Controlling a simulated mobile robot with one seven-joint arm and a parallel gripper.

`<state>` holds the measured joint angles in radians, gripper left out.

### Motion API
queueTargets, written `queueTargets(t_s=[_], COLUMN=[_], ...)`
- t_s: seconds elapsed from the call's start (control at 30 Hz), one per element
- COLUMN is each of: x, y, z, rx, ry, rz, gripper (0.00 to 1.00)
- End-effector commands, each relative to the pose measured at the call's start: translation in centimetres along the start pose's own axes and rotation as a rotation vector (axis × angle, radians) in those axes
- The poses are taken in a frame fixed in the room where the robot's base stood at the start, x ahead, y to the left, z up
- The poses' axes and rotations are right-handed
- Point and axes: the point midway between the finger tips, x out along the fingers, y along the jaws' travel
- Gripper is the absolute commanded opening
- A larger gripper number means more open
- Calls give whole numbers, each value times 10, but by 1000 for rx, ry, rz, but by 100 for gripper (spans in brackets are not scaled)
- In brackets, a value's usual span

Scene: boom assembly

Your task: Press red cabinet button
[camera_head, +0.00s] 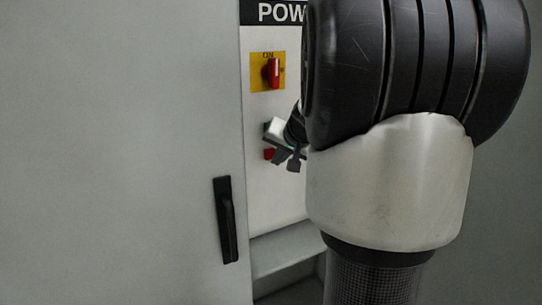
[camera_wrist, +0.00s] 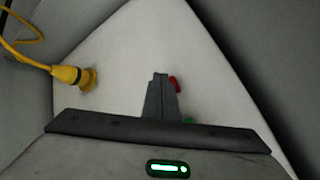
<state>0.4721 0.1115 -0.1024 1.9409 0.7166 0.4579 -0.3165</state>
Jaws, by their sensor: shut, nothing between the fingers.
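The red button (camera_head: 268,154) is on the white cabinet panel, below a yellow plate (camera_head: 258,86) with a red rotary switch (camera_head: 273,72). In the wrist view the red button (camera_wrist: 173,83) shows just right of my fingertips, partly hidden by them. A green button (camera_wrist: 189,120) shows below it there, mostly hidden by my gripper's body. My gripper (camera_head: 294,163) is shut and empty, in front of the panel close to the red button. In the wrist view its fingers (camera_wrist: 160,76) are together. I cannot tell whether they touch the button or panel.
A large grey cabinet door (camera_head: 120,150) with a black handle (camera_head: 226,220) stands at the left. A sign (camera_head: 275,12) reading "POW" is above the panel, cut off by my arm. A yellow plug (camera_wrist: 75,76) with a yellow cable (camera_wrist: 25,56) sits in the panel at left.

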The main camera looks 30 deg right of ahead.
Motion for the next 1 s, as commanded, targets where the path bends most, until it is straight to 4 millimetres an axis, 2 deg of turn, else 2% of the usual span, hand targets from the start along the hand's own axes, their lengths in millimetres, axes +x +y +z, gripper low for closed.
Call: queueTargets(t_s=[1.0], x=[6], y=[-4], z=[-4], rx=[0], ry=[0], rz=[0], gripper=[0])
